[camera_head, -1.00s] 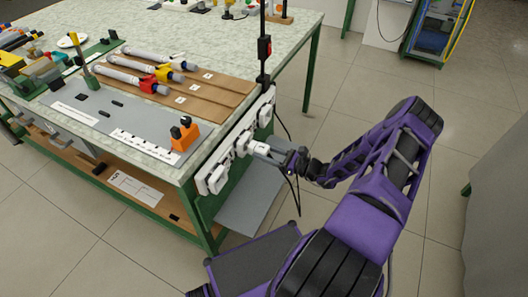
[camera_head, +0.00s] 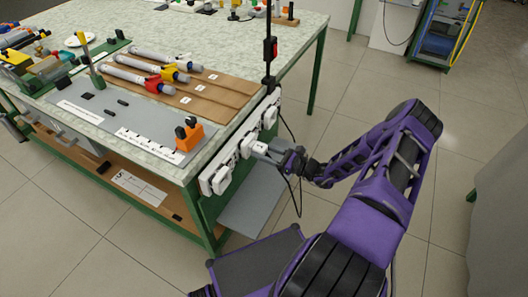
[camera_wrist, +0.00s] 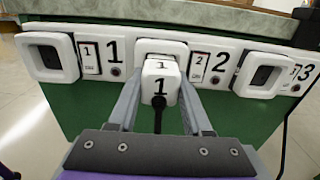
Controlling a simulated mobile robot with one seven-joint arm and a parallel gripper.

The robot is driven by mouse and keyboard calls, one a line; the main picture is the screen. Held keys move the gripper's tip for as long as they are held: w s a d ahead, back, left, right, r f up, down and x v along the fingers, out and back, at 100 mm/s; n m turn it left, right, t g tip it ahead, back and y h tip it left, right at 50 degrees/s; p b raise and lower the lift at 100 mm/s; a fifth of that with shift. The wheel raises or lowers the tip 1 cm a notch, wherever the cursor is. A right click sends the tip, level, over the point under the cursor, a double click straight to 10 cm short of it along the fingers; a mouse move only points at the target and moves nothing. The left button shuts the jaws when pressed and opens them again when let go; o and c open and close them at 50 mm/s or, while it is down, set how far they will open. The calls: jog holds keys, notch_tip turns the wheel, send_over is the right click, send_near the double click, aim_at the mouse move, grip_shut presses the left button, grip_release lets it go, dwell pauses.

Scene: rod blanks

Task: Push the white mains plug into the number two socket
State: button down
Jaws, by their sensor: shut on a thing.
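The white mains plug (camera_wrist: 160,80) bears a black 1 on its face, and a dark cable leaves its lower end. My gripper (camera_wrist: 161,90) is shut on it, one finger at each side. In the head view my gripper (camera_head: 288,158) holds the plug against or just before the side of the white socket strip (camera_head: 243,140). In the wrist view the plug overlaps the strip's middle socket (camera_wrist: 160,47), which lies between the large printed 1 and 2. It looks nearly upright and in line. The plug hides the holes, and I cannot tell whether its pins are in.
The left socket (camera_wrist: 46,57) and right socket (camera_wrist: 263,76) look empty. The strip runs along the side of the green-framed workbench (camera_head: 315,70). An orange block (camera_head: 188,136) stands near the bench edge. Dark cable hangs beside the strip. The floor to the right is open.

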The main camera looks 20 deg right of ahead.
jog(key=shift+w+a, duration=0.3)
jog(key=shift+w, duration=0.05)
jog(key=shift+c, duration=1.3)
grip_release()
jog(key=v, duration=1.7)
jog(key=shift+p, duration=0.35)
jog(key=shift+s+d, duration=0.15)
